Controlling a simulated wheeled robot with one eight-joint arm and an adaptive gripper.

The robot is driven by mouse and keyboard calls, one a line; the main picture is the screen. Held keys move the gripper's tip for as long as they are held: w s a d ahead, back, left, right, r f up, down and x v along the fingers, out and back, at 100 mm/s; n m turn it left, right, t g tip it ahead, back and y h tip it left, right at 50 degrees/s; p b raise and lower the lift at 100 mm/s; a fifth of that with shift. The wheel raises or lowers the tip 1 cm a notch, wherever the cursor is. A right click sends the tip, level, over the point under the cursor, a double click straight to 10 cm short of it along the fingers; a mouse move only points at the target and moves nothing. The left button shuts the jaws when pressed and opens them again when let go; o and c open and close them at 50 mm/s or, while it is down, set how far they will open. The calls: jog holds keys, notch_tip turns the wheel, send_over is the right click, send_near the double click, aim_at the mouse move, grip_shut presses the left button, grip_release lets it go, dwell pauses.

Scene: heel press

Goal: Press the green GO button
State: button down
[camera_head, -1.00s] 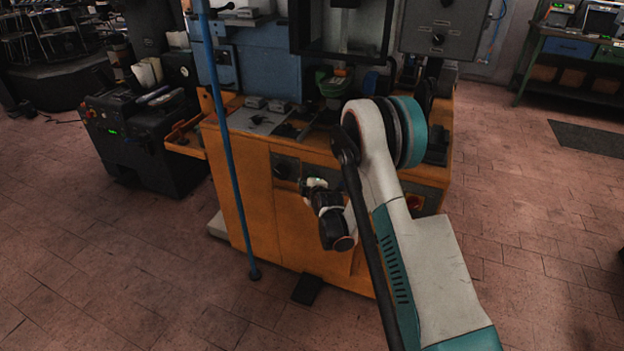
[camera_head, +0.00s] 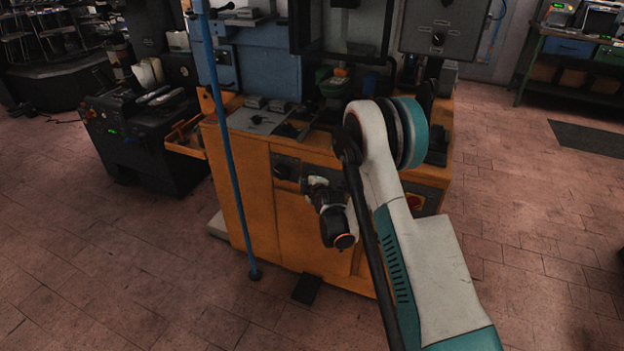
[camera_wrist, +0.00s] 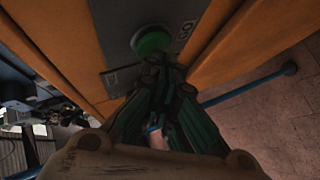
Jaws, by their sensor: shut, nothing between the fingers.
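The button is hidden there.
A blue pole (camera_head: 229,150) stands at the press's left front, its foot on the floor. A dark machine (camera_head: 140,145) is at the left. A red button on a yellow plate (camera_head: 414,202) is right of my arm. A black pedal (camera_head: 308,289) lies below.

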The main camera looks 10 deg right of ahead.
jog(key=shift+w+d, duration=0.25)
jog(key=shift+w, duration=0.1)
dwell(0.5)
dwell(0.3)
jog(key=shift+s+a, duration=0.5)
jog(key=shift+s, duration=0.25)
